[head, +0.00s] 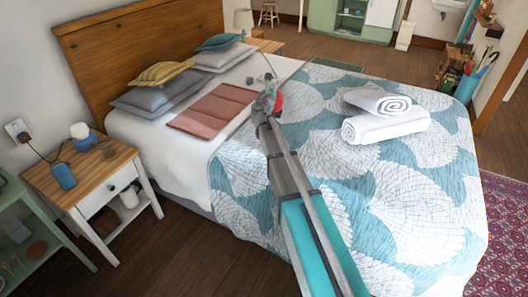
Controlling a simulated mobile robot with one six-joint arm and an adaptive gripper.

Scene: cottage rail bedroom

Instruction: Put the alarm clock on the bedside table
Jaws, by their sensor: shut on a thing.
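My arm reaches out over the bed, and my gripper (267,91) is at its far end, above the bed's middle. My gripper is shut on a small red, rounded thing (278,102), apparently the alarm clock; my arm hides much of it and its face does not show. A near bedside table (119,168) with a wooden top and white drawer stands at the left. A far bedside table (266,46) shows partly behind the bed.
The near table bears a blue-and-white object (82,136), a glass (107,149) and a blue item (62,175); its front top is clear. The bed holds pillows (160,97), a folded pink blanket (212,110) and rolled towels (385,120). A green shelf (40,245) stands front left.

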